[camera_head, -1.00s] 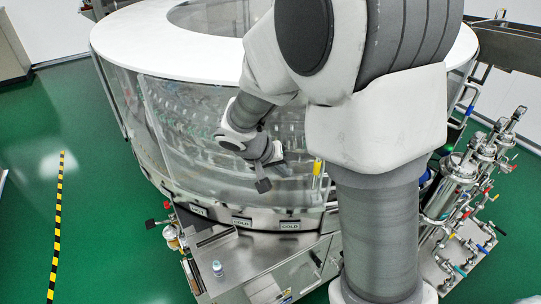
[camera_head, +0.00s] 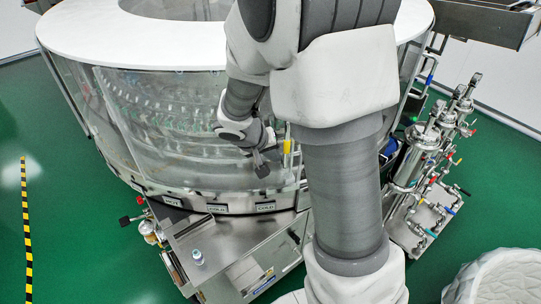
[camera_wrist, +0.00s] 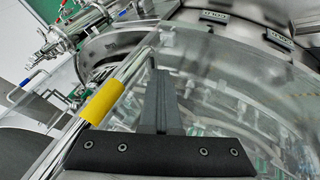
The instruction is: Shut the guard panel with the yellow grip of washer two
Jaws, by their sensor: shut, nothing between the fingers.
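The washer (camera_head: 75,45) is a large round machine with a white top ring and clear curved walls. The yellow grip (camera_head: 287,147) is a short upright bar at the right part of its clear guard panel (camera_head: 150,120). I cannot tell how far the panel stands open. My gripper (camera_head: 262,170) is shut and empty, just left of and slightly below the grip in the head view. In the wrist view the yellow grip (camera_wrist: 101,101) sits on a steel rod at the left, close beside my shut fingers (camera_wrist: 158,90). I see no clear contact.
A steel bench (camera_head: 215,245) with a small bottle (camera_head: 197,257) stands in front of the washer. Pipes and valves (camera_head: 430,170) stand at the right. A white rounded object (camera_head: 500,280) is at lower right. Green floor at the left is free.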

